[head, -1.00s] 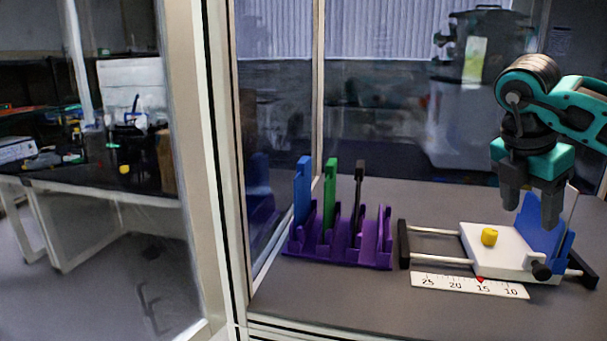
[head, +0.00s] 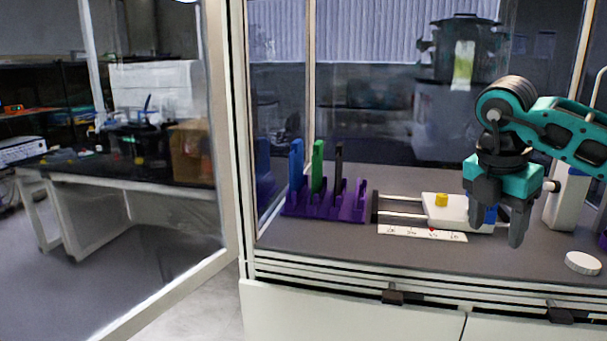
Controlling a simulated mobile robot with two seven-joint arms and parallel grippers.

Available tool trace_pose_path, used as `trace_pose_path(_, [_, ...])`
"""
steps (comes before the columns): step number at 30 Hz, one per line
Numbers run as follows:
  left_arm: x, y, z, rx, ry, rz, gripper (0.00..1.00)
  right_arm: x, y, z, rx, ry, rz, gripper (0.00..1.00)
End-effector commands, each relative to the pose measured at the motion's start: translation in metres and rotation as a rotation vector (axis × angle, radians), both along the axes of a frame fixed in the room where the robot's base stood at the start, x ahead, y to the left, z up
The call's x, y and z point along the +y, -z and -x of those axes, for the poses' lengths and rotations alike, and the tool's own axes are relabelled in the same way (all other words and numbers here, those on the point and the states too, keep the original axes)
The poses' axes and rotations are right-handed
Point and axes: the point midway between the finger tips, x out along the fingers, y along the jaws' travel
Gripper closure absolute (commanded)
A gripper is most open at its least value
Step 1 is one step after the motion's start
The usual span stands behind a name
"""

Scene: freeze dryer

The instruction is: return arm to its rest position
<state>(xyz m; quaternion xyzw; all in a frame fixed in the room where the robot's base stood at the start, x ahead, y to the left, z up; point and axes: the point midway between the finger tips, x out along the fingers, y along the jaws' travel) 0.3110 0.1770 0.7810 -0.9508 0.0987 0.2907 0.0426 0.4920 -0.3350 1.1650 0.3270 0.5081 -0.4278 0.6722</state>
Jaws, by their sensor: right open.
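My right arm comes in from the right in the head view, teal and black. Its right gripper (head: 497,243) points down with its two dark fingers apart and nothing between them. It hangs in front of the right end of the white sliding block (head: 432,212), covering part of that block and of a blue piece (head: 490,215). I cannot tell whether the fingers touch anything, but they look nearer to me than the block. My left gripper is not in view.
A purple rack (head: 322,211) holds blue, green and black upright pieces. A yellow knob (head: 441,200) sits on the block, above a ruler strip (head: 422,233). A white round lid (head: 583,263) and a white bottle (head: 566,200) stand at the right. A glass door frame (head: 233,130) is at the left.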

Motion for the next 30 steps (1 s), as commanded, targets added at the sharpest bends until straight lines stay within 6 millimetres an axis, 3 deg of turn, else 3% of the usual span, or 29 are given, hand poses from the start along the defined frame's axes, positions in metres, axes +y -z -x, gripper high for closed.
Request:
trace_pose_path(1, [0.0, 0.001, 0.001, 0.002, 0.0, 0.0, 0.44, 0.021, 0.018, -0.002, 0.027, -0.076, -0.058, 0.41])
trace_pose_path(5, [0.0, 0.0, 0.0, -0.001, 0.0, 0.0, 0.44, 0.081, 0.059, 0.001, 0.079, -0.283, -0.246, 0.41])
trace_pose_path(9, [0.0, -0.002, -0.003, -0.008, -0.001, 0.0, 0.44, 0.16, 0.099, 0.019, 0.118, -0.509, -0.533, 0.41])
trace_pose_path(13, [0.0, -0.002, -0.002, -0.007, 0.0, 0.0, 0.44, 0.235, 0.118, 0.047, 0.114, -0.669, -0.864, 0.41])
trace_pose_path(18, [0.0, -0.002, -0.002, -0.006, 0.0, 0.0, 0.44, 0.309, 0.114, 0.079, 0.026, -0.734, -1.31, 0.41])
trace_pose_path(21, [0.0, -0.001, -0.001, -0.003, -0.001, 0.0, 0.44, 0.336, 0.102, 0.089, -0.071, -0.685, -1.558, 0.41])
trace_pose_path(24, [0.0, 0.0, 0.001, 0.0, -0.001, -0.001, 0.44, 0.349, 0.091, 0.089, -0.19, -0.568, -1.771, 0.41])
trace_pose_path(30, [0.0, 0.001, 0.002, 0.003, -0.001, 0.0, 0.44, 0.337, 0.092, 0.068, -0.47, -0.153, -2.04, 0.41])
